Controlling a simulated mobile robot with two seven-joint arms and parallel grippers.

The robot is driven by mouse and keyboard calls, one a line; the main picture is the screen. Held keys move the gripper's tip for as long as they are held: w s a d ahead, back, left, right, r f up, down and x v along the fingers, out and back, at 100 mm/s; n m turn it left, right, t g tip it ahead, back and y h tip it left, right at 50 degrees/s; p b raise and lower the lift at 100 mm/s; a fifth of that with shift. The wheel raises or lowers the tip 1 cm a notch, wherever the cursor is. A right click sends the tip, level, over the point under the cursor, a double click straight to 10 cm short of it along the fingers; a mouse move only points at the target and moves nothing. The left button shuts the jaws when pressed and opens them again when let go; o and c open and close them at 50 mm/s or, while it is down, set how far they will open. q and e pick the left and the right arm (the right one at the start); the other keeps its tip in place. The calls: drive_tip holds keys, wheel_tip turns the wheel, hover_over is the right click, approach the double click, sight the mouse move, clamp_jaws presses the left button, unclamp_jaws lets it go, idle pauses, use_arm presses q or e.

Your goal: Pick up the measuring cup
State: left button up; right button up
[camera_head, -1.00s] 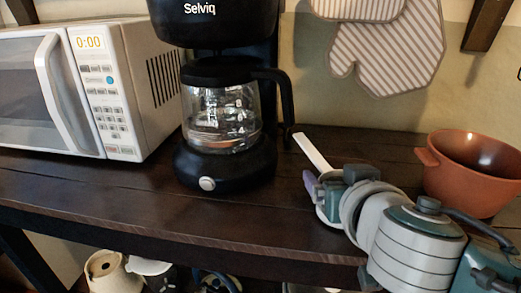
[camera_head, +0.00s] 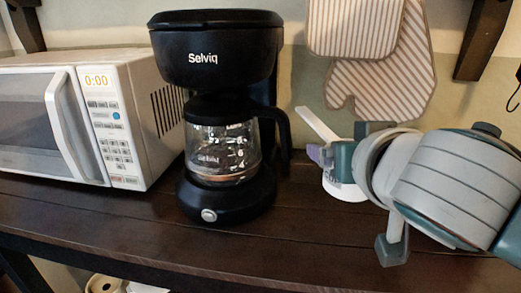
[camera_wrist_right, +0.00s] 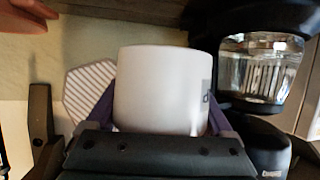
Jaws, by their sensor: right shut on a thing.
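The measuring cup is white with a long flat handle (camera_head: 317,125), which slants up to the left in the head view. Its body (camera_head: 347,191) is mostly hidden there by my right gripper (camera_head: 325,154). In the right wrist view the round white cup (camera_wrist_right: 160,88) sits between the two purple fingers, with dark print at its right side. The right gripper is shut on the cup and appears to hold it above the shelf, right of the coffee maker. My left gripper is not in view.
A black coffee maker (camera_head: 215,62) with a glass carafe (camera_head: 222,150) stands just left of the cup. A white microwave (camera_head: 125,100) is farther left. Striped oven mitts (camera_head: 385,85) hang behind. The dark wooden shelf (camera_head: 120,222) is clear along its front.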

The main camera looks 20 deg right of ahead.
wheel_tip(320, 180, up, 8)
drive_tip(key=p, duration=0.2)
idle(0.4)
drive_tip(key=shift+r, duration=0.2)
idle(0.5)
